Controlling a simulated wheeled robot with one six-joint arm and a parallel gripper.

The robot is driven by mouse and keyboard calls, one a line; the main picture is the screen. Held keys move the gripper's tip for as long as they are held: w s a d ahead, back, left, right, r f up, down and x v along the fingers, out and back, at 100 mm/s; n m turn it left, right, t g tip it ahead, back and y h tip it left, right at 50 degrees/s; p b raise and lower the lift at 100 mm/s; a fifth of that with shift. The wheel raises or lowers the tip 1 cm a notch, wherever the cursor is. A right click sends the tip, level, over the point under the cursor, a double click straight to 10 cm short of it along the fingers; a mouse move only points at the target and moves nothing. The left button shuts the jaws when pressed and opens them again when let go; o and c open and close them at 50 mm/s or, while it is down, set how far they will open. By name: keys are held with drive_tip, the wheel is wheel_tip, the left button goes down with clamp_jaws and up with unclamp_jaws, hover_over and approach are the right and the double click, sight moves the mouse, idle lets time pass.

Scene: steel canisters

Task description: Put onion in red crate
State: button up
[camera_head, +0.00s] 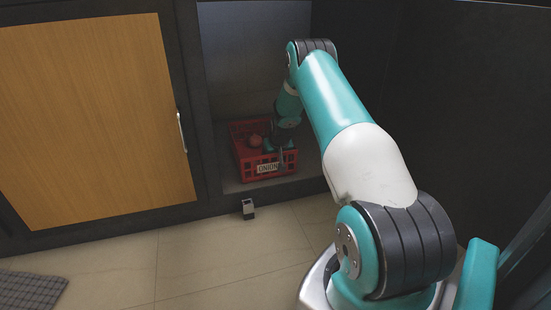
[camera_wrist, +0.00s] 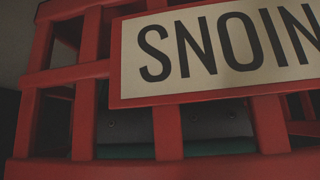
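The red crate (camera_head: 248,158) stands on the floor of an open cabinet compartment, with a pale label lettered "ONION" on its front. A reddish round onion (camera_head: 256,140) shows inside the crate, left of my gripper. My gripper (camera_head: 281,157) is small and dark at the crate's right side, over or against its front; its fingers cannot be made out. In the wrist view the crate's slats (camera_wrist: 168,132) and label fill the picture very close, with grey and teal parts behind the slats. The gripper's fingers do not show there.
Dark cabinet walls enclose the compartment on both sides. A closed wooden door (camera_head: 90,115) with a metal handle (camera_head: 181,132) is at the left. A small dark block (camera_head: 248,209) is by the cabinet's lower edge. The tiled floor (camera_head: 210,255) in front is mostly clear.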

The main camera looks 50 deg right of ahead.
drive_tip(key=p+v, duration=0.8)
drive_tip(key=v, duration=0.4)
drive_tip(key=a+r+n+y, duration=0.1)
drive_tip(key=a+r+n, duration=0.1)
drive_tip(key=a+r, duration=0.55)
drive_tip(key=s+a+r+n+y, duration=0.15)
drive_tip(key=a+r, duration=0.25)
drive_tip(key=a, duration=0.7)
drive_tip(key=a+r+n+y, duration=0.2)
drive_tip(key=a+r, duration=0.4)
drive_tip(key=a, duration=0.4)
drive_tip(key=s+a+r+n+g+y, duration=0.1)
drive_tip(key=s+a+r+n, duration=0.4)
drive_tip(key=s+a, duration=0.6)
drive_tip(key=s+a+r+n+g, duration=0.1)
drive_tip(key=s+a, duration=0.3)
drive_tip(key=s, duration=0.3)
drive_tip(key=s+a+r+n+g, duration=0.1)
drive_tip(key=s+a, duration=0.3)
drive_tip(key=s, duration=0.4)
drive_tip(key=shift+s+a+r+n+g+y, duration=0.25)
drive_tip(key=shift+r+n+g+y, duration=0.2)
drive_tip(key=shift+r, duration=0.4)
